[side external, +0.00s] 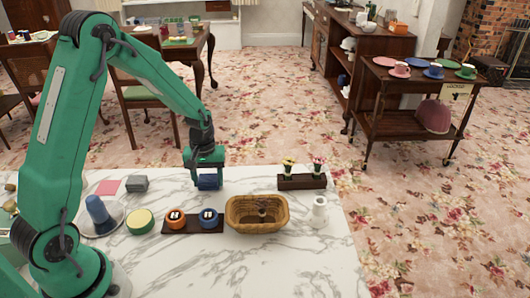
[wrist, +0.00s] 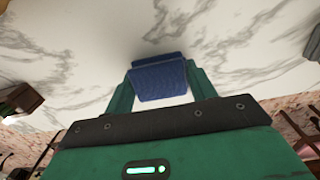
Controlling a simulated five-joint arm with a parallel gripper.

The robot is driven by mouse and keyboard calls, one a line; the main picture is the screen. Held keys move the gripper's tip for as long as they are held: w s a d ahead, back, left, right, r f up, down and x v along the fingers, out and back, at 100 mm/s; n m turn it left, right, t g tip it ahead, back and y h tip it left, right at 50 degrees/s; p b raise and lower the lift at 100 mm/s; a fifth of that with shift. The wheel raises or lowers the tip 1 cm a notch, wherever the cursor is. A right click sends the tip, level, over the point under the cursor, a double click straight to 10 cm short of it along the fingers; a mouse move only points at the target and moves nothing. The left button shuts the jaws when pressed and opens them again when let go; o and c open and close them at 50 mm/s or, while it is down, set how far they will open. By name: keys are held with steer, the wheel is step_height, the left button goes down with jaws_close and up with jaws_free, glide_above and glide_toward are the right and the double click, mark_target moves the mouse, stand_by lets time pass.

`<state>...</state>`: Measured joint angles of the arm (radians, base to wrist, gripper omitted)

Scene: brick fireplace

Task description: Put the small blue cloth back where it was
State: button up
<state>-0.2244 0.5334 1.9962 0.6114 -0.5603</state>
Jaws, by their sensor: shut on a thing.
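The small blue cloth (side external: 208,182) is a dark blue folded block between the fingers of my gripper (side external: 206,173), at the back part of the marble table. In the wrist view the cloth (wrist: 160,80) fills the space between the two green fingers, and my gripper (wrist: 160,90) is shut on it. A dark shadow lies along its far edge on the marble. I cannot tell whether the cloth touches the table.
A dark tray (side external: 192,228) with orange and blue pots stands in front. A wicker basket (side external: 240,222), a flower planter (side external: 288,183) and a white vase (side external: 319,212) are to the right. A green-yellow round (side external: 140,221) is left. Bare marble lies between grey block and gripper.

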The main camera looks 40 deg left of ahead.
mark_target(208, 178)
steer(key=o, duration=1)
steer(key=shift+c, duration=0.2)
step_height(208, 178, up, 12)
steer(key=shift+r, duration=0.15)
stand_by(0.5)
